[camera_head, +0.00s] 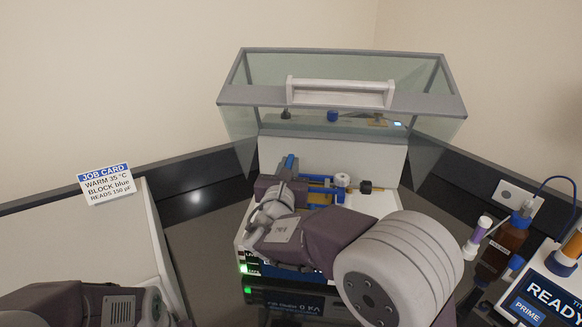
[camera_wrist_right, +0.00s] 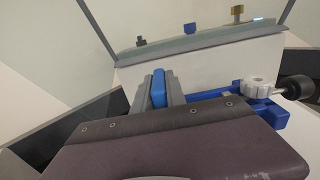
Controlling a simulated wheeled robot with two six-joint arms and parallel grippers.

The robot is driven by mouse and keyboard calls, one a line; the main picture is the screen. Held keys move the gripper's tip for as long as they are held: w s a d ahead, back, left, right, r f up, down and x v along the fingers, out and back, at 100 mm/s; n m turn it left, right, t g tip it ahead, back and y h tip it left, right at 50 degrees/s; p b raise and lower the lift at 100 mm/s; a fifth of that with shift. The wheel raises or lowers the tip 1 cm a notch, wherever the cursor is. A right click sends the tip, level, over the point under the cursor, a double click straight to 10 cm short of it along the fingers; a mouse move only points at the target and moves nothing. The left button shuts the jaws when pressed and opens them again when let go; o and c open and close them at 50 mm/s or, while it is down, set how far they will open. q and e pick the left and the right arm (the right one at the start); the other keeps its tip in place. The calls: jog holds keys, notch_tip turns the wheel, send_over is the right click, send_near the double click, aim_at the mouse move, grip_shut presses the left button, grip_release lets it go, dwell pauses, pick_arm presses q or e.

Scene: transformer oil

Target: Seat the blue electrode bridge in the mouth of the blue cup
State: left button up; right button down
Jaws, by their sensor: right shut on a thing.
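My right gripper (camera_head: 288,168) reaches over the white tester in the head view. Its two grey fingers are shut on an upright blue piece (camera_wrist_right: 158,88), which I take for part of the electrode bridge. Beside it are blue rails (camera_head: 320,184) with a white knob (camera_head: 342,179) and a black-tipped shaft (camera_head: 367,187). The knob (camera_wrist_right: 259,88) also shows to the right of the fingers in the wrist view. I cannot tell whether these rails join the held piece. The blue cup cannot be made out; my wrist and arm cover the tester's front. My left gripper is out of view.
The tester's clear lid (camera_head: 340,70) with a white handle stands open behind. A job card (camera_head: 105,184) is at the left. A brown bottle (camera_head: 502,245), a purple-labelled tube (camera_head: 476,235) and a console (camera_head: 545,298) stand at the right.

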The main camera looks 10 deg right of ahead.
pick_arm(q)
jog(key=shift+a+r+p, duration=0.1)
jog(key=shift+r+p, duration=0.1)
jog(key=shift+p, duration=0.25)
pick_arm(e)
jog(key=shift+w+a+r, duration=0.2)
jog(key=shift+w+r, duration=0.15)
jog(key=shift+r, duration=0.3)
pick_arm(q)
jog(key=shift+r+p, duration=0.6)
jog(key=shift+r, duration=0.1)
pick_arm(e)
jog(key=shift+s+r, duration=0.15)
jog(key=shift+r, duration=0.75)
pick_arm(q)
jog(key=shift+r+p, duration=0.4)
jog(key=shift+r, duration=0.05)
pick_arm(e)
jog(key=shift+r, duration=0.55)
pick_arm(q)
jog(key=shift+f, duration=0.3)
pick_arm(e)
jog(key=shift+s+f, duration=0.1)
pick_arm(q)
jog(key=shift+b, duration=0.3)
pick_arm(e)
jog(key=shift+s+d, duration=0.1)
jog(key=shift+s, duration=0.05)
